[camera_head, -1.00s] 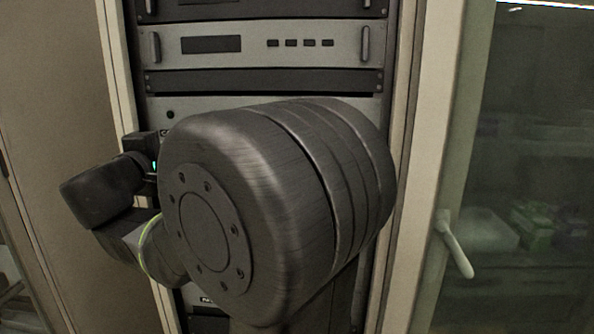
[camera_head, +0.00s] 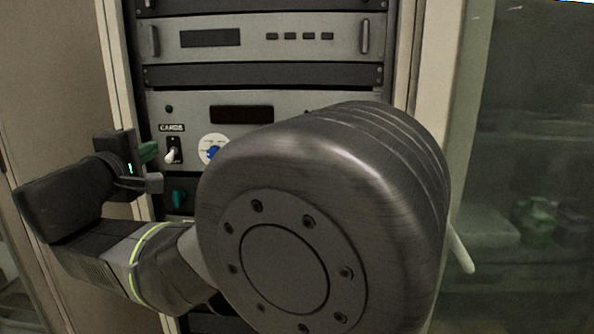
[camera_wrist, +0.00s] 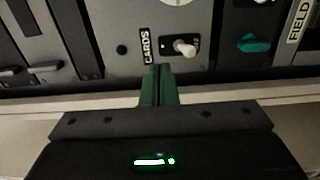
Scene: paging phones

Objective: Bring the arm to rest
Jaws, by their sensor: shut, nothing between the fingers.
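My gripper (camera_head: 150,152) is at the left of the head view, in front of the rack's left edge. Its green fingers also show in the wrist view (camera_wrist: 159,86), close together with nothing between them. Beyond the fingertips is the rack panel (camera_head: 190,108) with the label CARDS and a white-tipped toggle switch (camera_head: 172,152). The switch also shows in the wrist view (camera_wrist: 185,48), to the right of the fingertips. The fingers look apart from the switch. My large dark arm joint hides the lower right of the panel.
A teal knob (camera_head: 179,197) sits below the switch, and a white dial with a blue knob (camera_head: 212,150) is right of it. More rack units (camera_head: 210,39) are above. A glass door (camera_head: 525,170) with a pale handle (camera_head: 460,252) stands at right.

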